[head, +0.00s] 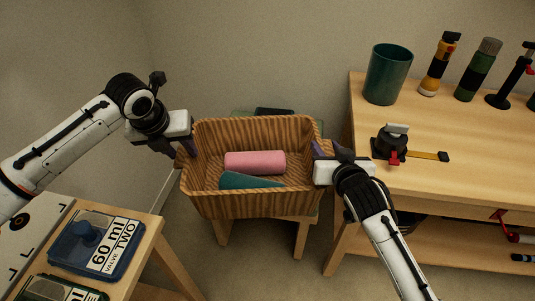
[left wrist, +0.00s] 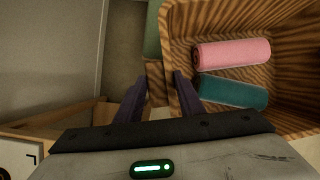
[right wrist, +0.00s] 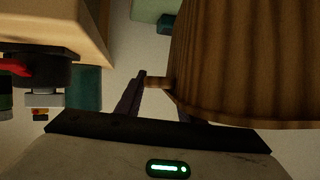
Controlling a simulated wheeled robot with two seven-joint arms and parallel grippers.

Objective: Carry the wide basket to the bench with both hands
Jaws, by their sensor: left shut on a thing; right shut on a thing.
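The wide basket (head: 240,205) is brown and striped, with a pink roll (head: 255,162) and a teal roll (head: 250,181) lying inside. My left gripper (head: 188,147) is shut on the basket's left side; in the left wrist view its purple fingers (left wrist: 158,92) straddle the handle there. My right gripper (head: 318,150) is shut on the right side; in the right wrist view its fingers (right wrist: 155,90) close around a short handle. The basket looks about level, in front of or above a small wooden stool (head: 300,240); I cannot tell whether they touch. The wooden bench (head: 460,185) stands to the right.
A low table at lower left holds a blue case (head: 95,245).

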